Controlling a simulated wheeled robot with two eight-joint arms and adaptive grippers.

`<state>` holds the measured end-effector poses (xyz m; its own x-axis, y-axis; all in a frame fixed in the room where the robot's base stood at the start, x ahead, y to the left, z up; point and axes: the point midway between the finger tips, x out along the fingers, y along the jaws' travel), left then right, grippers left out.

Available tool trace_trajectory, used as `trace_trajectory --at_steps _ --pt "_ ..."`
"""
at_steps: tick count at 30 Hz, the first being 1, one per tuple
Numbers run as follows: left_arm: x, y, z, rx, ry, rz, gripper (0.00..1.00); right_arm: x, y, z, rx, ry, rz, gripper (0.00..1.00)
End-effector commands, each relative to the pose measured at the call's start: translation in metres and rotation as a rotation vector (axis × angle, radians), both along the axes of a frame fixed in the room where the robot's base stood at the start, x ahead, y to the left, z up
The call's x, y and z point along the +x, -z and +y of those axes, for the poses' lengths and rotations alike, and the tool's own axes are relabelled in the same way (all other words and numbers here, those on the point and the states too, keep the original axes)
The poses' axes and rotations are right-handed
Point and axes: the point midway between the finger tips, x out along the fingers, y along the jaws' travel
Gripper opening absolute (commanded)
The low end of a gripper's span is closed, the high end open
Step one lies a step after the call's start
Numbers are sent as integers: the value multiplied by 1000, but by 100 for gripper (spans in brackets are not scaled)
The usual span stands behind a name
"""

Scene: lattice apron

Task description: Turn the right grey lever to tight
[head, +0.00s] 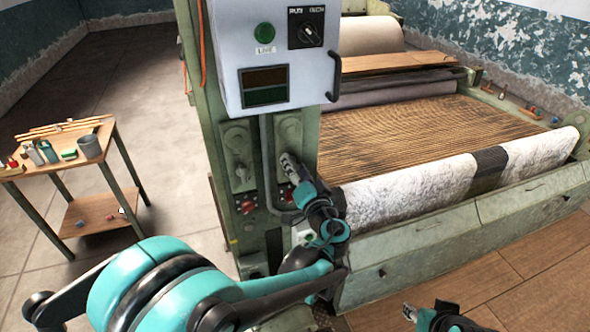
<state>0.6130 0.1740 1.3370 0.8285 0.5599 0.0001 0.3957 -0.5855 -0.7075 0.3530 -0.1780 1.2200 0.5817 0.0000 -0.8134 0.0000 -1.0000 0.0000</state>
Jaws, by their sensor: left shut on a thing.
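Two grey lever plates sit side by side on the green machine post below the white control box. The left grey lever (241,172) is in plain sight and points down. The right grey lever (289,132) shows its plate and upper part; its handle is mostly hidden by my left gripper (288,163). My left gripper is shut on that right lever, reaching up from below. My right gripper (410,312) is at the bottom edge, well away from the levers; its finger opening is too small to judge.
The white control box (275,60) with a green lamp, black knob and side handle overhangs the levers. Red buttons (247,206) and a grey conduit are close beside my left gripper. A machine bed with a white roll (420,193) extends right. A small wooden table (105,140) stands left.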

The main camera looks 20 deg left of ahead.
Motion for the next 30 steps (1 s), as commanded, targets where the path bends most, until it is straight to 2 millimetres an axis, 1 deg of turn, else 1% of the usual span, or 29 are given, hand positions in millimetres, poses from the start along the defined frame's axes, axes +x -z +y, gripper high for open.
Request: trace_trajectory --at_steps 3,18,24,30 --pt "0 2 -1 91 1 60 17 0 6 0 0 0 0 40" --pt "1 3 -1 462 0 312 17 0 21 0 0 0 0 40" --pt "1 3 -1 565 1 383 17 0 24 0 0 0 0 40" --pt "0 3 -1 630 1 427 17 0 26 0 0 0 0 40"
